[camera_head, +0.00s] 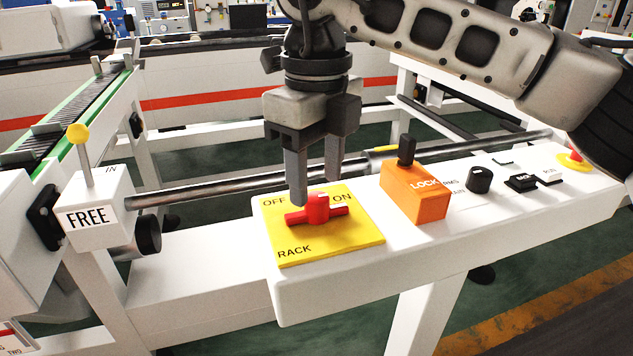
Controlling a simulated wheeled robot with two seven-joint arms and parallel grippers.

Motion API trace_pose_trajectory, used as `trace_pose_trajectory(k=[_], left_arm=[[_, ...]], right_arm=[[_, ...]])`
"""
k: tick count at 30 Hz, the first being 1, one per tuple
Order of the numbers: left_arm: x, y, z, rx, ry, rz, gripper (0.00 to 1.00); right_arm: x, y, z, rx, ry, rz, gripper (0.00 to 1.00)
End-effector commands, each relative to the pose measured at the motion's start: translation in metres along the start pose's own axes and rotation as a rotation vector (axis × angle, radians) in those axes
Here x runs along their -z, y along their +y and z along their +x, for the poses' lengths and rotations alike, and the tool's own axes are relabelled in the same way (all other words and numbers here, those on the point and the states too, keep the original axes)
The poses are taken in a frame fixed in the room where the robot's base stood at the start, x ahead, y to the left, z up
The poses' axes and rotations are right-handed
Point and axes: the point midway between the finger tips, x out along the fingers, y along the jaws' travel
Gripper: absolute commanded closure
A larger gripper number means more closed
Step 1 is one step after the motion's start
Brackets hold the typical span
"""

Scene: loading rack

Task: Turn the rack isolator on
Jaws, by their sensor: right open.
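The handle's bar lies roughly left to right across the plate. My right gripper (316,190) points down just above and behind the handle, its fingers apart. The left fingertip reaches close to the handle's left side; I cannot tell whether it touches. The OFF mark is left of the fingers and the ON mark right of them. My left gripper is not in view.
An orange LOCK box (414,196) with a black lever stands right of the plate. Farther right are a black knob (479,180), small switches and a red emergency button (577,156). A white FREE box (92,214) with a yellow-topped lever is at left. A metal bar (220,191) runs behind the panel.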

Motion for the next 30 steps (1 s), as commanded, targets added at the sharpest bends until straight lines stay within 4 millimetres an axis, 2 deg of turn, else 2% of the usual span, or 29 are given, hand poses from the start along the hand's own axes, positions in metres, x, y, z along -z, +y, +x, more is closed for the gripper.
trace_pose_trajectory(k=[9,16,21,30], left_arm=[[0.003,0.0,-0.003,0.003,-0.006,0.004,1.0],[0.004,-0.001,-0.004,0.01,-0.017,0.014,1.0],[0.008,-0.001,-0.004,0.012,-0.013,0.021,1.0],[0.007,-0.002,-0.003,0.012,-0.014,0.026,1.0]], right_arm=[[-0.001,0.001,-0.08,0.001,-0.004,0.0,0.5],[0.0,0.0,-0.124,0.001,-0.003,0.001,0.5],[0.0,0.001,-0.137,0.001,-0.001,-0.001,0.5],[0.0,0.0,-0.138,-0.001,-0.001,-0.001,0.5]])
